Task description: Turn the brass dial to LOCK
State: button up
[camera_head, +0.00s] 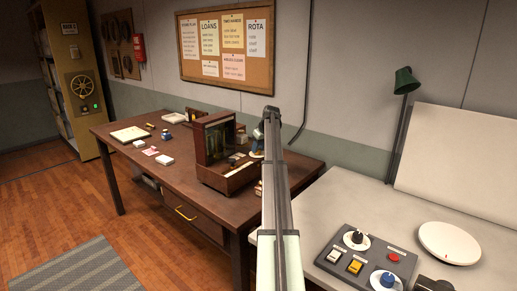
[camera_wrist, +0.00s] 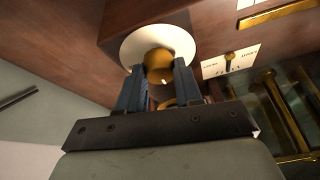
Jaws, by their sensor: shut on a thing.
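The brass dial (camera_wrist: 158,62) shows in the wrist view, a round knob on a white disc (camera_wrist: 128,48) fixed to a reddish-brown wooden face. My gripper (camera_wrist: 158,80) has its two dark fingers on either side of the knob and is shut on it. A small pale mark shows on the knob's front. Any lettering on the disc cannot be read. In the head view, a wooden case with glass (camera_head: 213,140) stands on the brown table. My arm reaches to its right side, and the dial cannot be made out there.
In the wrist view, a white label plate (camera_wrist: 230,62) with a dark pointer sits right of the dial, above brass rods (camera_wrist: 280,110). In the head view, a grey control panel (camera_head: 366,262) and a round white disc (camera_head: 449,242) lie on the pale counter at right.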

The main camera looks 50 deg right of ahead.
jog(key=shift+a, duration=0.1)
jog(key=o, duration=1)
jog(key=v, duration=1.3)
jog(key=shift+s+r, duration=0.15)
jog(key=shift+r, duration=0.2)
